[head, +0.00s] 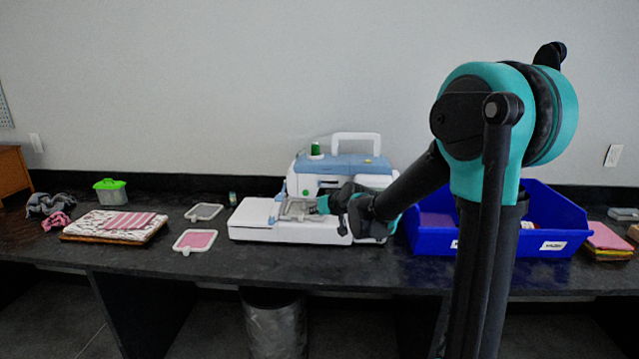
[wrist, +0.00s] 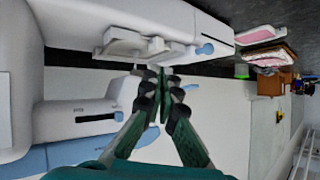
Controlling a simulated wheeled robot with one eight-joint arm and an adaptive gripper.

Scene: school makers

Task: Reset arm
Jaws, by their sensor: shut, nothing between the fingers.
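My gripper (head: 320,205) is at the end of my arm, which reaches left across the front of a white and light blue sewing machine (head: 372,163). In the wrist view my gripper (wrist: 162,75) shows with its two fingers together, shut and empty. The fingertips lie close to the machine's carriage; I cannot tell whether they touch it. The machine also fills the left of the wrist view (wrist: 85,85). My arm hides part of its right side in the head view.
A blue bin (head: 555,215) stands right of the machine, partly behind my arm. Left are two hoops, one with pink cloth (head: 196,240), one grey (head: 203,212), folded fabric (head: 112,226) and a green-lidded box (head: 110,191). A waste bin (head: 275,325) stands below the dark counter (head: 190,265).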

